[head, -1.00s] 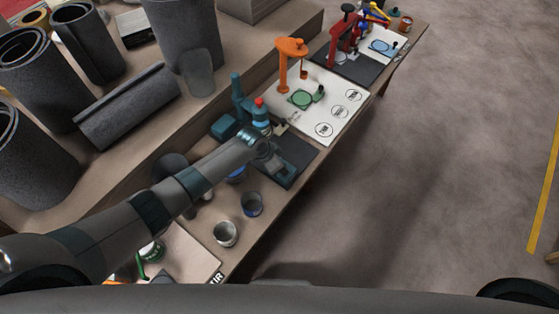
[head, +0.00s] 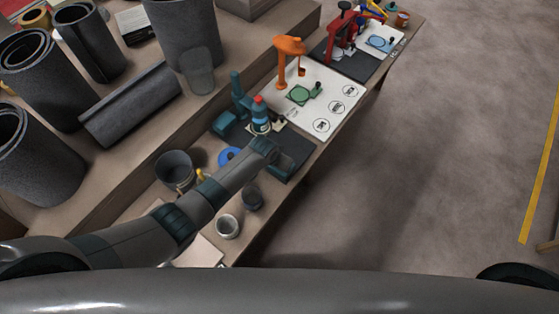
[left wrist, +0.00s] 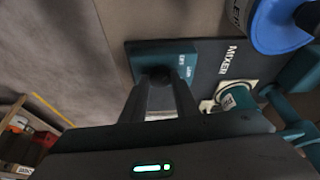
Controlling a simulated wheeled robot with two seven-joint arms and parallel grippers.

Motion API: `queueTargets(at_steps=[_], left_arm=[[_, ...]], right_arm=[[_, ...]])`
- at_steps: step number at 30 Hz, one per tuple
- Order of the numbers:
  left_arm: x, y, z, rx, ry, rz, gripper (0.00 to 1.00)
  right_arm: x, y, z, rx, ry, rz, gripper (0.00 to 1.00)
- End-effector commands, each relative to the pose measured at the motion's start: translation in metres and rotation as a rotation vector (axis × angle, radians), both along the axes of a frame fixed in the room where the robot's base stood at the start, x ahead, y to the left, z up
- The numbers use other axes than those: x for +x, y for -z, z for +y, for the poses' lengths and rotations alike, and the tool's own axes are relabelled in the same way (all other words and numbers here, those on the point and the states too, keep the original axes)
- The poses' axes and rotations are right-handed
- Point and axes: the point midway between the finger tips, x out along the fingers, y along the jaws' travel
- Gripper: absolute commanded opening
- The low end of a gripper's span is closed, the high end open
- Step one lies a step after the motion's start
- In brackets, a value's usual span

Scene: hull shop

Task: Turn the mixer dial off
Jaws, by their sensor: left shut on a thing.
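The mixer (head: 238,92) is a teal stand with a red-topped teal part, on a dark mat lettered MIXER in the left wrist view (left wrist: 226,60). A teal control box (head: 287,166) sits at the mat's front edge; in the left wrist view the box (left wrist: 186,60) carries small white lettering, too small to read surely. My left gripper (head: 274,158) is at this box. In the left wrist view its fingers (left wrist: 158,84) are shut on a dark dial on the box's face. The fingers mostly hide the dial, so its setting cannot be told. My right gripper is not in view.
A blue lid (head: 229,157), a grey pot (head: 173,168) and a small can (head: 228,227) stand near my left arm. An orange stand (head: 289,46) is on a white board beyond the mixer.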

Motion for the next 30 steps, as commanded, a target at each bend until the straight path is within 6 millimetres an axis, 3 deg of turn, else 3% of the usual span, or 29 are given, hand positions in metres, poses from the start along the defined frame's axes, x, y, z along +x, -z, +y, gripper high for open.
queueTargets(at_steps=[4,5,7,20,30], left_arm=[[0.001,-0.001,-0.001,-0.003,-0.001,-0.002,0.05],[0.001,-0.001,-0.001,-0.002,0.0,-0.002,0.3],[0.001,-0.001,-0.001,-0.002,0.0,-0.002,0.46],[0.0,-0.002,0.0,-0.001,0.001,-0.001,0.46],[-0.008,-0.024,0.005,-0.003,0.0,-0.003,0.46]], right_arm=[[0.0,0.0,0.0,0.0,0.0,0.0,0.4],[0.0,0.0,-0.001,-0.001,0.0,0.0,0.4],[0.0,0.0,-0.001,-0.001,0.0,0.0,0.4],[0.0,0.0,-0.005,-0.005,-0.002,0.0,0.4],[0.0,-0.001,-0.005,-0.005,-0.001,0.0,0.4]])
